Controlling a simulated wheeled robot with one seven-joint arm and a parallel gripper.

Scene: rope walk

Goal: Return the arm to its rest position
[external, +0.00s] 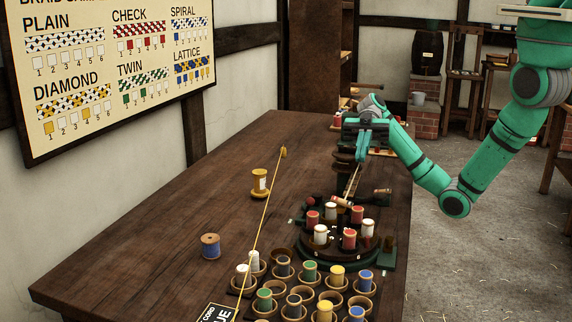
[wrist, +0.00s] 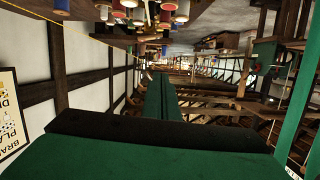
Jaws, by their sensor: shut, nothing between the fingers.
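My teal arm reaches in from the upper right in the external view, bends at a low elbow and rises to the wrist. My gripper (external: 361,152) hangs over the far right part of the table, above and behind the braiding stand (external: 385,257). Its fingers look shut and empty, though they are small there and the dark stand behind makes their tips hard to tell apart. In the wrist view the green fingers (wrist: 161,90) lie close together with nothing seen between them. Whether the gripper touches the stand cannot be told.
The wooden table (external: 150,250) holds several cups with bobbins at the front, a blue spool (external: 210,246) and a yellow spool (external: 261,184). A yellow cord runs along it. A barrel (external: 428,52) stands on bricks behind. The floor right of the table is open.

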